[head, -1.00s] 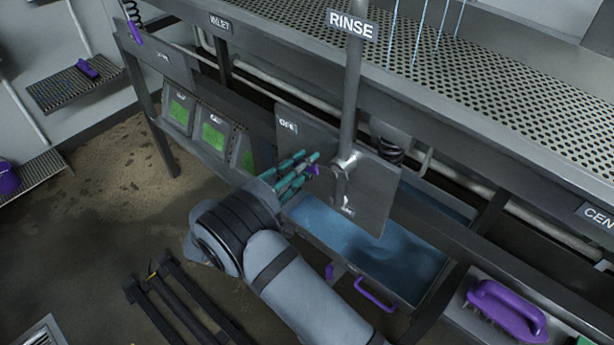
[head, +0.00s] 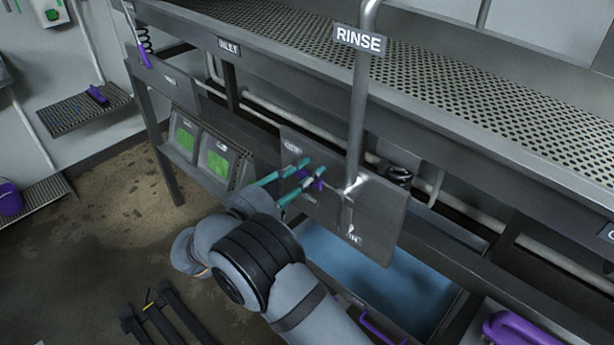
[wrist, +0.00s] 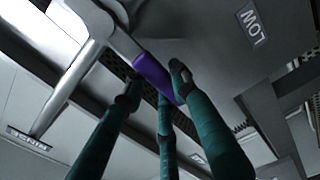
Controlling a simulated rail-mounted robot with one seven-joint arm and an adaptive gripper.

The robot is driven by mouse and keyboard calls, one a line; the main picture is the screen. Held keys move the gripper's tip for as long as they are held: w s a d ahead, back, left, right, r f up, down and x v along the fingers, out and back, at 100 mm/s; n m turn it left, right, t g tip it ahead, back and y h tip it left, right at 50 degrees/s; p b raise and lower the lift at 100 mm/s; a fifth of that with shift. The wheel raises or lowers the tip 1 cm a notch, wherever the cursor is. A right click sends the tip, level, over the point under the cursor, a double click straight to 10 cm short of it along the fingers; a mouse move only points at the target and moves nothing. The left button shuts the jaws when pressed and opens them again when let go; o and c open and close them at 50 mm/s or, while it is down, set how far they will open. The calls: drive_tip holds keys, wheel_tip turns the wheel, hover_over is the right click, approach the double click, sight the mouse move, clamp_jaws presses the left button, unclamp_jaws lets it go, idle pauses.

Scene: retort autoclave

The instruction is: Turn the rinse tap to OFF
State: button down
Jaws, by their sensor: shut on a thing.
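The rinse tap's purple lever grip (head: 318,181) sticks out to the left of its valve (head: 356,187) on a grey panel (head: 385,220). The OFF label (head: 292,147) is at the panel's upper left, and the ON label (head: 352,237) is below the valve. My gripper (head: 312,171) has its teal fingers closed around the purple grip. The wrist view also shows the purple grip (wrist: 153,76) between the dark fingertips (wrist: 155,86). The fingers partly hide the lever.
A vertical pipe (head: 357,120) with the RINSE sign (head: 360,40) rises from the valve. A perforated bench (head: 480,115) overhangs the panel. A blue basin (head: 385,285) lies below, and green-screened boxes (head: 216,160) stand to the left.

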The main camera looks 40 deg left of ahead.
drive_tip(key=shift+r, duration=0.1)
drive_tip(key=c, duration=1.3)
unclamp_jaws()
drive_tip(key=shift+c, duration=0.2)
drive_tip(key=s+a, duration=0.1)
drive_tip(key=s, duration=1.1)
drive_tip(key=shift+a, duration=0.15)
drive_tip(key=w, duration=0.4)
drive_tip(key=w+d, duration=0.1)
drive_tip(key=w, duration=0.7)
drive_tip(key=shift+d, duration=0.2)
